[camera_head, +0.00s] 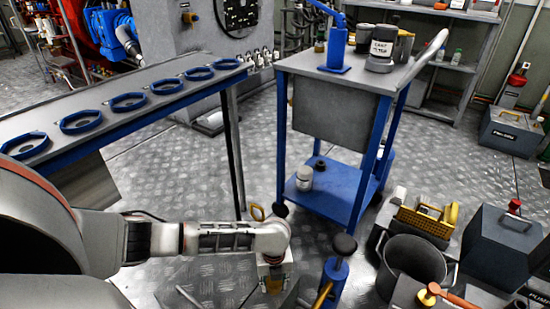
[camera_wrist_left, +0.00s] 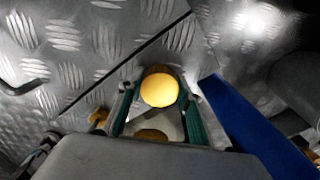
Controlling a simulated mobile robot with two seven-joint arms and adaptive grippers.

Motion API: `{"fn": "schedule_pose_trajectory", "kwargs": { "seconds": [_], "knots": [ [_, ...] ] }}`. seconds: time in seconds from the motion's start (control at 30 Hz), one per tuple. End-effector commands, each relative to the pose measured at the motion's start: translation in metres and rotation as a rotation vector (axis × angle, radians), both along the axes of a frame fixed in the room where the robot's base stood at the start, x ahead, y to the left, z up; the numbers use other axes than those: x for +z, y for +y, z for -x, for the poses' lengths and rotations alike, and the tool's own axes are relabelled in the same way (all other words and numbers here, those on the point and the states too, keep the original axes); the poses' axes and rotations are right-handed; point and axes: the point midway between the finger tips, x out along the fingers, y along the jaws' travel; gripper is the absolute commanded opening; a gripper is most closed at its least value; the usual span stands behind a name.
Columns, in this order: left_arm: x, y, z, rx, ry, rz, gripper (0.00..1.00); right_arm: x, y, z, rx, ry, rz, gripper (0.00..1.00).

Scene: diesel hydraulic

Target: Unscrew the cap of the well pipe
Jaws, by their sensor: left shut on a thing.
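The round yellow cap (camera_wrist_left: 160,88) shows in the left wrist view between the two fingertips of my left gripper (camera_wrist_left: 158,98). The fingers are shut on its sides. In the head view my left gripper (camera_head: 272,282) points down toward the floor plates at the bottom centre, with a bit of yellow at its tips. The well pipe under the cap is hidden by the cap and the gripper. My right gripper is not in view.
A blue hand pump (camera_head: 334,272) stands close right of the gripper. A blue-legged cart (camera_head: 340,200) is behind it. A bench with blue rings (camera_head: 130,103) runs along the left. A dark bucket (camera_head: 412,262) and boxes crowd the right. Tread-plate floor (camera_head: 180,175) is open between bench and cart.

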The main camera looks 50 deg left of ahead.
Motion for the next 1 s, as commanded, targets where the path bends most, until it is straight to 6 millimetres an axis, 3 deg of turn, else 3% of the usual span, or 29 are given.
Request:
{"fn": "schedule_pose_trajectory", "kwargs": {
  "seconds": [0.23, 0.53, 0.57, 0.6, 1.0],
  "knots": [
    [-0.001, -0.0011, 0.0014, 0.269, 0.003, 0.002, 0.15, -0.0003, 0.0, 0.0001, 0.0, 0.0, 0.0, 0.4],
    [-0.0009, -0.001, 0.0014, 0.312, 0.003, 0.002, 0.15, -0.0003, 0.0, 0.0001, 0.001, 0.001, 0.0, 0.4],
    [-0.0009, -0.001, 0.0014, 0.312, 0.003, 0.002, 0.37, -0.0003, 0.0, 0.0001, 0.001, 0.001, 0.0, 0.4],
    [-0.0009, -0.0011, 0.0014, 0.312, 0.003, 0.002, 0.47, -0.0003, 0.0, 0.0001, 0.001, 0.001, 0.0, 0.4],
    [-0.0001, -0.0004, 0.0004, 0.309, 0.0, 0.001, 0.47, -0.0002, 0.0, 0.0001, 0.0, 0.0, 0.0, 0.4]
  ]
}}
